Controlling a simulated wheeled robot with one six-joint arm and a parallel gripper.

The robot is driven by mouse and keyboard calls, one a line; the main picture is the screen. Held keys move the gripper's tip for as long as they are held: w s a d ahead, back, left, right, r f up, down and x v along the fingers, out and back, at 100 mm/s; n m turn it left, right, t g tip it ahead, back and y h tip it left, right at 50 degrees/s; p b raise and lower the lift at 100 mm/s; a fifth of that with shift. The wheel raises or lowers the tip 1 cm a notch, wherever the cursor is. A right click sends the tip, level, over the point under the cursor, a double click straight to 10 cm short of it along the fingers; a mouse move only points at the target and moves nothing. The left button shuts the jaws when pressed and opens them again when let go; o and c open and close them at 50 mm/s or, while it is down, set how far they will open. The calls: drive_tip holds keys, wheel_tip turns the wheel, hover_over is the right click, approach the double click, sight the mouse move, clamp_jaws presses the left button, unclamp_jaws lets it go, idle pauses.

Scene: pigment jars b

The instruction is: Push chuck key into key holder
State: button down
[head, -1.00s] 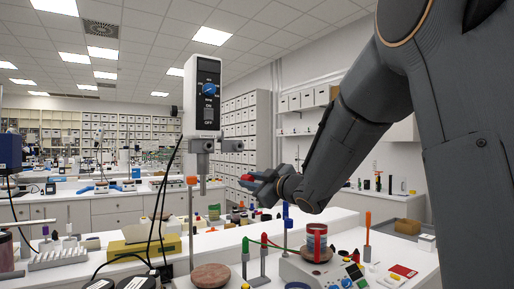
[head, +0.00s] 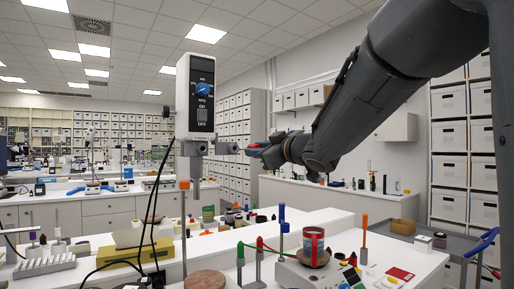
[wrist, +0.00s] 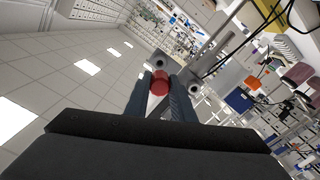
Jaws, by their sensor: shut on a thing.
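My gripper (head: 253,149) is just right of the overhead stirrer (head: 202,95), level with the grey bracket (head: 222,148) under it. In the wrist view my gripper (wrist: 160,88) is shut on a red-ended piece (wrist: 160,80), which I take to be the chuck key. Its far end is hidden. Just beyond the fingertips is a grey fitting with two round open ends, one at the upper left (wrist: 158,59) and one at the right (wrist: 194,90). I cannot tell which part is the key holder, or whether the key touches it.
Black cables hang left of the stirrer. A yellow box (head: 133,254) sits at the left.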

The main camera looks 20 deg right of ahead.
drive_tip(key=shift+x, duration=2.85)
drive_tip(key=shift+p, duration=0.5)
drive_tip(key=shift+x, duration=1.6)
drive_tip(key=c, duration=1.4)
unclamp_jaws()
drive_tip(key=shift+c, duration=0.2)
drive_tip(key=shift+s, duration=0.1)
drive_tip(key=b+v, duration=0.1)
drive_tip(key=v, duration=0.6)
drive_tip(key=shift+s+d+b, duration=0.1)
drive_tip(key=shift+s+b, duration=0.2)
